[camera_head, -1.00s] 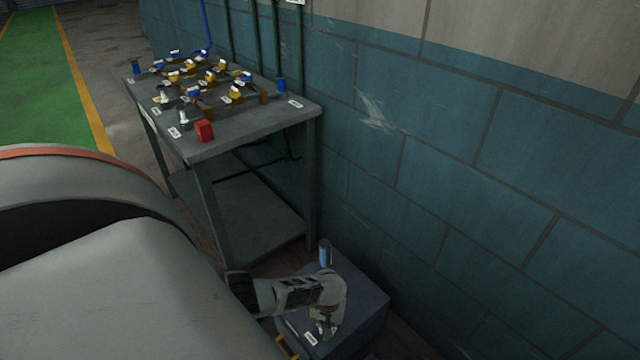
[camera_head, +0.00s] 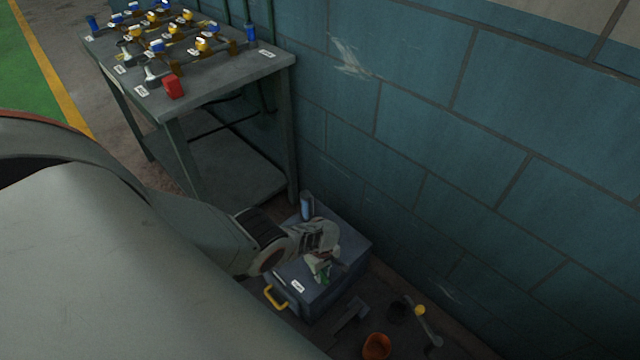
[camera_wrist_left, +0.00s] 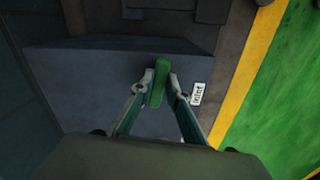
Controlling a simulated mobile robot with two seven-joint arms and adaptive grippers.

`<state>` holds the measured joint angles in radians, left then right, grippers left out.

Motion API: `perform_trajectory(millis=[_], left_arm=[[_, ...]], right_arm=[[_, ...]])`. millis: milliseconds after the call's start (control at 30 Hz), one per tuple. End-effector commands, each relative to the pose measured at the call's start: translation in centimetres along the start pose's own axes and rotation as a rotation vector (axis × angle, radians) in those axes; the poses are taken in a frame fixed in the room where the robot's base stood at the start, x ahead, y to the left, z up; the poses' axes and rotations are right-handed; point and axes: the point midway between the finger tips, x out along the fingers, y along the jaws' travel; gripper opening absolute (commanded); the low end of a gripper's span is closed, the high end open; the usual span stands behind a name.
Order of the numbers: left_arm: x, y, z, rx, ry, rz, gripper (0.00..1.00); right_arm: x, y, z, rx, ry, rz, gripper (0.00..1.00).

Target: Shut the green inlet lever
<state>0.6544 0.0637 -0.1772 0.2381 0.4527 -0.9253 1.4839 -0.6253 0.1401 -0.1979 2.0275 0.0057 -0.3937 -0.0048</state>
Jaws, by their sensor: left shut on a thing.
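The green inlet lever (camera_wrist_left: 159,72) stands between the fingertips of my left gripper (camera_wrist_left: 160,88) in the left wrist view. The fingers are shut on it, one on each side. A white inlet label (camera_wrist_left: 198,94) lies to the right of the lever. In the head view my left gripper (camera_head: 321,272) is over the top of a low blue-grey box (camera_head: 350,242), with only a sliver of green showing at its tips. The wrist hides much of the lever there. My right gripper is not in view.
A blue cylinder (camera_head: 307,206) stands at the box's back corner, and a yellow handle (camera_head: 274,297) is on its front. An orange cup (camera_head: 376,346) and dark items lie on the floor to the right. A metal table (camera_head: 215,75) with valves stands behind, along the blue wall (camera_head: 420,130).

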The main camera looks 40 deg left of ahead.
Motion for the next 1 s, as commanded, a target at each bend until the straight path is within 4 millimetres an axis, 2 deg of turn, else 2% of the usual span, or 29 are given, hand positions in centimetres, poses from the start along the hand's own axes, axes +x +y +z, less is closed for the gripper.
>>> perform_trajectory(millis=[533,1000], left_arm=[[0.27,0.29,0.22,-0.138,-0.003,-0.004,0.00],[0.21,0.46,0.10,-0.170,-0.003,-0.003,0.00]], right_arm=[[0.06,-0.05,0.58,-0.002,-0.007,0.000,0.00],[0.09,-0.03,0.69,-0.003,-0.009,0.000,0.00]])
